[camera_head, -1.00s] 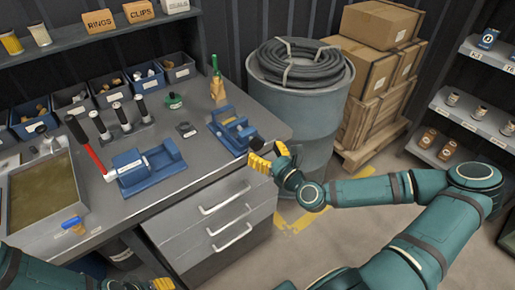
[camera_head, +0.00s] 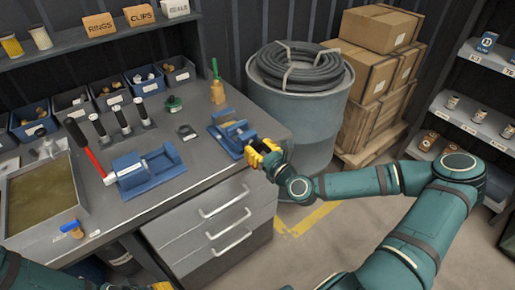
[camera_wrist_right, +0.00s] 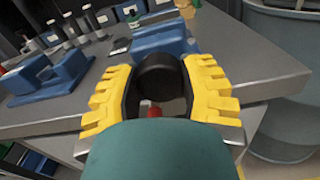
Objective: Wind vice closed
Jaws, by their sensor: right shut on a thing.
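A blue vice (camera_head: 226,129) sits at the right front corner of the grey workbench; it also shows in the right wrist view (camera_wrist_right: 160,40). My right gripper (camera_head: 260,153) is at the vice's front end, its yellow fingers on both sides of a black round handle knob (camera_wrist_right: 158,78). It is shut on this knob in the right wrist view (camera_wrist_right: 160,85). A small red part (camera_wrist_right: 152,110) shows below the knob. The jaw gap is hard to make out. Only a yellow piece of my left gripper (camera_head: 161,286) shows at the bottom edge; its fingers are mostly cut off.
A second blue fixture (camera_head: 148,170) stands left on the bench, beside a red lever with a black grip (camera_head: 76,132). A shallow tray (camera_head: 78,190) is at far left. A blue drum (camera_head: 308,125) stands right of the bench.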

